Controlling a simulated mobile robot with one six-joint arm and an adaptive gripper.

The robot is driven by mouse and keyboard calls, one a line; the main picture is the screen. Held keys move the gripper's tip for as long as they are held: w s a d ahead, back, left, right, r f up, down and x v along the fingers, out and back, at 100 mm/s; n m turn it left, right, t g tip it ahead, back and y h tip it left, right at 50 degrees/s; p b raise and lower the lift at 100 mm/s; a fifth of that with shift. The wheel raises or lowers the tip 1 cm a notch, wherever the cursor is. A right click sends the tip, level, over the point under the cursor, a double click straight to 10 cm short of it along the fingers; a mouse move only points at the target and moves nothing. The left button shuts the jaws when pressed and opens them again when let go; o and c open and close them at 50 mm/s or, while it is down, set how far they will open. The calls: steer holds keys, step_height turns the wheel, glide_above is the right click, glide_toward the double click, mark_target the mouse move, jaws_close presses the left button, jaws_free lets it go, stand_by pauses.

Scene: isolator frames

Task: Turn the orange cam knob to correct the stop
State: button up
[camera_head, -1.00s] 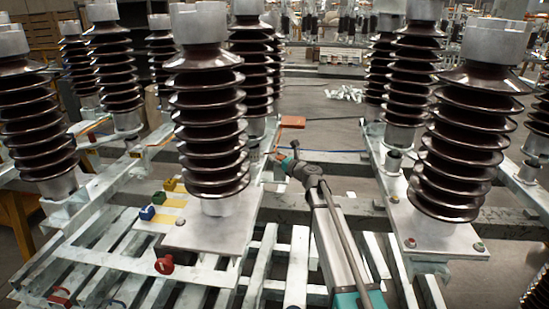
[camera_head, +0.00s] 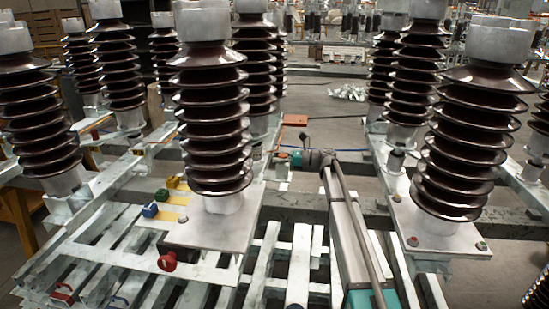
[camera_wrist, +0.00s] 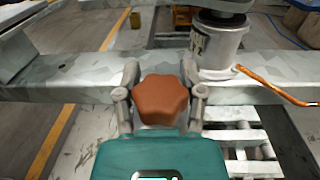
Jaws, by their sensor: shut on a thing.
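The orange cam knob (camera_wrist: 161,99) is lobed and fills the middle of the wrist view, in front of a grey metal beam. My gripper (camera_wrist: 160,82) has one grey finger on each side of it and is shut on it. The knob's underside and shaft are hidden. In the camera_head view my gripper (camera_head: 297,159) is a small teal and grey shape beside the rail behind the front middle insulator. The grip itself is too small to make out there. The stop cannot be clearly identified.
Tall brown ribbed insulators (camera_head: 211,120) stand close on both sides of my arm. An orange block (camera_head: 295,120) lies beyond my gripper. A red knob (camera_head: 167,261) is at front left.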

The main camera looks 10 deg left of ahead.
steer(key=n+g, duration=0.2)
steer(key=g, duration=0.1)
steer(key=n+g, duration=0.1)
steer(key=g, duration=0.1)
steer(key=shift+d+h, duration=0.3)
steer(key=shift+h, duration=0.1)
steer(key=shift+s+r+n+g+h, duration=0.15)
steer(key=shift+n+g+h, duration=0.3)
steer(key=shift+n+g, duration=0.4)
steer(key=shift+s+f+n+g+h, duration=0.1)
steer(key=shift+n+g+h, duration=0.45)
steer(key=shift+g, duration=0.5)
steer(key=o, duration=1)
steer(key=shift+r, duration=0.1)
steer(key=shift+s+a, duration=0.1)
